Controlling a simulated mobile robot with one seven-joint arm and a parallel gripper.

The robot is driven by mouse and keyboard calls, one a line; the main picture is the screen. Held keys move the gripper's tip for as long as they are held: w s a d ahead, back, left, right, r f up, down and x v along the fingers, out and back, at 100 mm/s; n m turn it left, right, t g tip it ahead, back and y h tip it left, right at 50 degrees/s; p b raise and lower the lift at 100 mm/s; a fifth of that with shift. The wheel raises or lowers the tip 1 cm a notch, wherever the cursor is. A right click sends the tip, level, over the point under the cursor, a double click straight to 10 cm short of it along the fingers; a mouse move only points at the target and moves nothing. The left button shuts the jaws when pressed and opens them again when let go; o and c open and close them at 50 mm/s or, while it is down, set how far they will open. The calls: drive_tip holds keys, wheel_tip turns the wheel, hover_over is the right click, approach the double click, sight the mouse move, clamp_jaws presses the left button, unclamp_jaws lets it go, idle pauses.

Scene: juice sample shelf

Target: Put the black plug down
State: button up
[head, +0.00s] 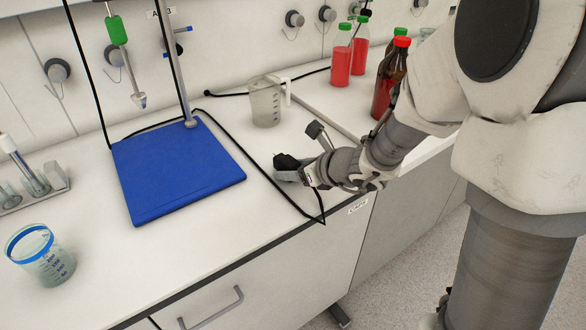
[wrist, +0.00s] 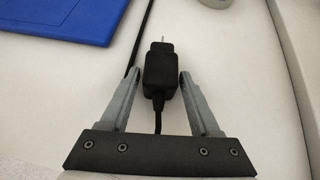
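The black plug (wrist: 161,72) is between the two grey fingertips of my gripper (wrist: 160,76) in the wrist view, prongs pointing away from me. The fingers stand apart, with a narrow strip of white counter showing beside the plug, so the gripper looks open around it. In the head view, the plug (head: 286,161) is a small dark shape at my gripper (head: 289,168), low over the counter near its front edge. Whether the plug touches the counter is hard to tell. Its black cable runs back under my gripper.
A blue board (head: 178,172) with an upright rod lies left of my gripper. A clear jug (head: 265,103) stands behind it. Red bottles (head: 341,57) and a dark bottle (head: 388,83) stand farther back. A beaker (head: 42,256) is at the left front. White counter (head: 225,225) between is mostly clear.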

drive_tip(key=shift+o, duration=0.8)
drive_tip(key=shift+r+p, duration=0.45)
drive_tip(key=shift+p, duration=0.05)
drive_tip(key=p+v, duration=0.4)
drive_tip(key=v, duration=0.8)
drive_tip(key=s+a+r+n+g+h, duration=0.15)
drive_tip(key=s+r+n+g, duration=0.3)
drive_tip(key=s+n, duration=0.95)
drive_tip(key=s+d+r+n+t+h, duration=0.1)
drive_tip(key=d+r+n+h, duration=0.3)
drive_tip(key=n, duration=0.9)
drive_tip(key=s+d+h, duration=0.1)
drive_tip(key=d+h, duration=0.1)
drive_tip(key=d, duration=0.2)
drive_tip(key=shift+s+d+n+t, duration=0.2)
drive_tip(key=shift+s+n+t, duration=0.1)
drive_tip(key=shift+n+t, duration=0.1)
